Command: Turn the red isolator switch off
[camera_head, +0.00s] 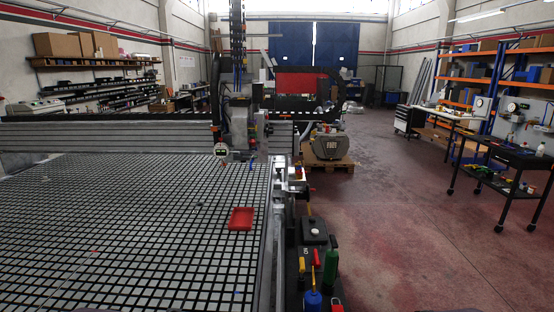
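No part labelled as the isolator switch can be made out for certain. A small red handle (315,257) stands upright on the dark unit beside the table's right edge, near a white marking that seems to read "ON". Another red part (336,308) is cut off by the bottom edge of the picture. A smaller red part (312,190) sticks out by the table's far right corner. Which of these is the switch, and its position, I cannot tell. Neither of my grippers is in view.
The vacuum grid table (120,230) fills the left, with a red tray (240,219) on it. A yellow handle (302,265), a green bottle (330,268) and a blue bottle (313,299) crowd the dark unit. The floor (410,240) to the right is clear up to a black cart (495,165).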

